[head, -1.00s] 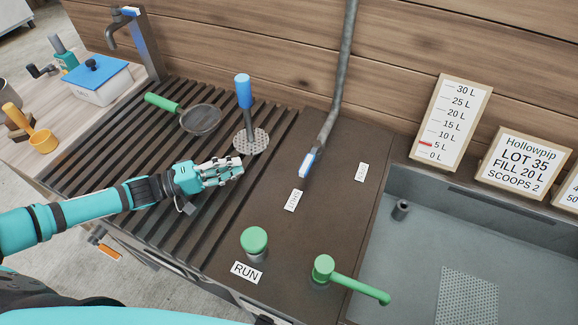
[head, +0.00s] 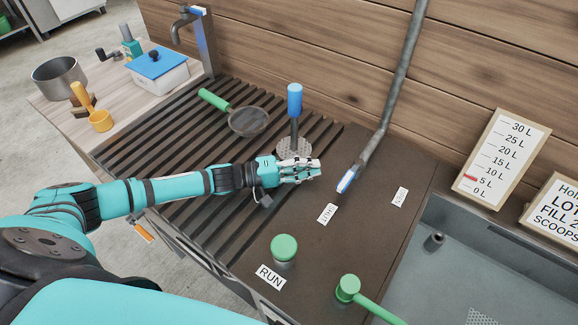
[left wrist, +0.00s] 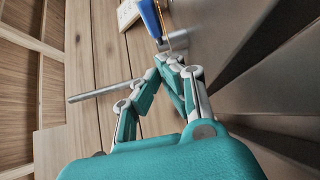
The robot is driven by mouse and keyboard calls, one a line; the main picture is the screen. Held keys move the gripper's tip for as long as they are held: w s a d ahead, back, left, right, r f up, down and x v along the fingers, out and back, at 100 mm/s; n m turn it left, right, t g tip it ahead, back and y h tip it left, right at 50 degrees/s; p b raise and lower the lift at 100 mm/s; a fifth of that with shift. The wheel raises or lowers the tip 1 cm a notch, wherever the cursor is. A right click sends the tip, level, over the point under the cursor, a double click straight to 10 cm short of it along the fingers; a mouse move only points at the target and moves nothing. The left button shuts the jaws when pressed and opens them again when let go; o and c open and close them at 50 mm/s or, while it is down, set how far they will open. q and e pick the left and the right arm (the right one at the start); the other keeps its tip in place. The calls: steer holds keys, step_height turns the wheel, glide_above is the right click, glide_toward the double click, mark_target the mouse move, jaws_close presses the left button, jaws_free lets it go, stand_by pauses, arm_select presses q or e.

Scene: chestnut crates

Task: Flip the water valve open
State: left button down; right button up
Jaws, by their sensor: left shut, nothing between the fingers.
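The water valve's blue lever (head: 347,179) sits at the foot of a grey pipe (head: 398,88) on the dark worktop. It slants down-left, with its free end nearer the SHUT label (head: 327,213) than the OPEN label (head: 399,196). My teal left gripper (head: 317,169) is shut and empty, its fingertips just left of the lever with a small gap visible. In the left wrist view the closed fingertips (left wrist: 172,60) are close below a blue piece at the top; I cannot tell for certain which part it is. My right gripper is not in view.
A blue-handled masher (head: 294,103) stands close behind my left gripper on the slatted rack. A green-handled strainer (head: 248,121) lies farther left. Green knob (head: 284,247) and green lever (head: 350,289) are in front. A grey sink (head: 433,212) opens at right.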

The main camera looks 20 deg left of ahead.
mark_target(350, 175)
arm_select(q)
steer(key=d+p, duration=0.1)
steer(key=d, duration=0.3)
steer(key=shift+s+d, duration=0.15)
steer(key=shift+d, duration=0.15)
steer(key=shift+s+d+n+t+y+p, duration=0.25)
steer(key=shift+n+t+y+p, duration=0.15)
steer(key=shift+t+p, duration=0.1)
